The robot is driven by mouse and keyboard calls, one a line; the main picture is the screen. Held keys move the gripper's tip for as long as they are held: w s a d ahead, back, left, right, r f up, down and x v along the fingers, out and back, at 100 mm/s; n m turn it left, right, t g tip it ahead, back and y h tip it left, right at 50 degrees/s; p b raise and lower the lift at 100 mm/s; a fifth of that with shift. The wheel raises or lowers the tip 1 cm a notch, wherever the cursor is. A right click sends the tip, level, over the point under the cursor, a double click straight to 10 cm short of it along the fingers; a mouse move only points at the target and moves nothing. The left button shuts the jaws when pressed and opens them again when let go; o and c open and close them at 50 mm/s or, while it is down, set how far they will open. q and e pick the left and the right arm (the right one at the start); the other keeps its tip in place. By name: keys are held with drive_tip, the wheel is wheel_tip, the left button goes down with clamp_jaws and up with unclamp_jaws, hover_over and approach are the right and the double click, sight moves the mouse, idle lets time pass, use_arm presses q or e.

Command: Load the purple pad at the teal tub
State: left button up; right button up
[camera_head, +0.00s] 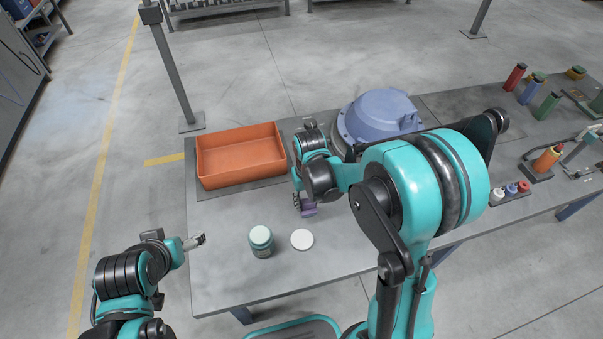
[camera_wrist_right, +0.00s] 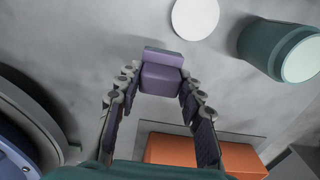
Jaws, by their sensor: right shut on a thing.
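The purple pad (camera_head: 309,209) is between the fingertips of my right gripper (camera_head: 302,203). The right wrist view shows the pad (camera_wrist_right: 162,75) as a small block with a raised edge, fingers shut on both sides. I cannot tell whether it touches the table. The teal tub (camera_head: 261,243), with a pale top, stands upright at the front left of the table, left of and nearer than the pad. It also shows at the upper right of the right wrist view (camera_wrist_right: 275,48). My left gripper (camera_head: 197,241) is off the table's left edge, apart from the tub; its jaws are too small to read.
A flat white disc (camera_head: 302,239) lies right of the tub. An orange tray (camera_head: 242,156) stands at the back left, and a large blue domed housing (camera_head: 380,115) behind my right arm. Several coloured cylinders stand far right.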

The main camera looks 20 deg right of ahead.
drive_tip(key=s+a+r+p, duration=0.3)
drive_tip(key=a+r+p, duration=0.25)
drive_tip(key=a, duration=0.25)
drive_tip(key=s+a+r+p, duration=0.35)
drive_tip(key=a+r, duration=0.25)
drive_tip(key=a, duration=0.2)
drive_tip(key=shift+n, duration=0.4)
drive_tip(key=shift+w+d+f+b, duration=0.1)
drive_tip(key=shift+f+b, duration=1)
drive_tip(key=shift+f, duration=0.45)
drive_tip(key=shift+w+d+f+b, duration=0.1)
drive_tip(key=shift+f+b, duration=1)
drive_tip(key=shift+f, duration=0.4)
drive_tip(key=shift+s+f+b, duration=0.1)
drive_tip(key=shift+f+b, duration=0.45)
drive_tip(key=shift+b, duration=0.05)
drive_tip(key=shift+r, duration=0.15)
wheel_tip(320, 180, up, 7)
drive_tip(key=p, duration=0.5)
drive_tip(key=shift+f, duration=0.2)
